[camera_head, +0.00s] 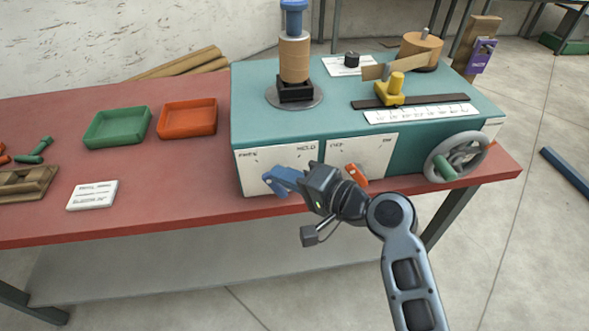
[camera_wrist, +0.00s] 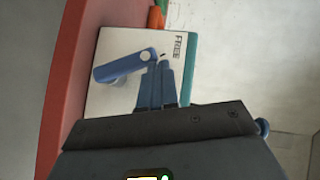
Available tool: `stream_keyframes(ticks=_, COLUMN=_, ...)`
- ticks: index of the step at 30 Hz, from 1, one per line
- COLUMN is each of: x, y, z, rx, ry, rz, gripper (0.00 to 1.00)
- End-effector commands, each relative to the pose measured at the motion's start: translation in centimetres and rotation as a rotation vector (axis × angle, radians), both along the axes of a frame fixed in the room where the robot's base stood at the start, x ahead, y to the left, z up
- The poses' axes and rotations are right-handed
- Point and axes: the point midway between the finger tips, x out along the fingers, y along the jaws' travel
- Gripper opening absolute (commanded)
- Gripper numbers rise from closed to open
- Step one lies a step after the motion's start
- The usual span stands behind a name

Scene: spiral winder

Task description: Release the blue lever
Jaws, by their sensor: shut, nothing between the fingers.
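The blue lever (camera_head: 270,184) is on the left white panel (camera_head: 250,165) on the front of the teal machine. In the wrist view the lever (camera_wrist: 120,66) has a rounded handle slanting left and down from its upper end, toward the red table edge. My gripper (camera_head: 291,177) reaches it from the right in the head view, partly covering it and the panel. In the wrist view my gripper's (camera_wrist: 164,66) two blue-grey fingers are together and empty, close beside the lever's upper end; whether they touch it I cannot tell.
An orange lever (camera_head: 354,174) sits on the right panel, close behind my wrist. A handwheel (camera_head: 455,157) is at the machine's right end. Green (camera_head: 117,127) and orange (camera_head: 187,118) trays and a white card (camera_head: 92,196) lie on the red table (camera_head: 170,205) to the left.

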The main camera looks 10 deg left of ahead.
Motion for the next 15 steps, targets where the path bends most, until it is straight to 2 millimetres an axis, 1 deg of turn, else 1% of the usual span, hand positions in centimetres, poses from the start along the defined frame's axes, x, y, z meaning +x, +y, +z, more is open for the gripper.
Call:
stream_keyframes(ticks=6, x=-0.3, y=0.9, z=0.0, rx=0.001, ry=0.000, rz=0.000, gripper=0.00)
stream_keyframes(ticks=15, x=-0.4, y=1.4, z=-0.1, rx=0.001, ry=0.000, rz=0.002, gripper=0.00)
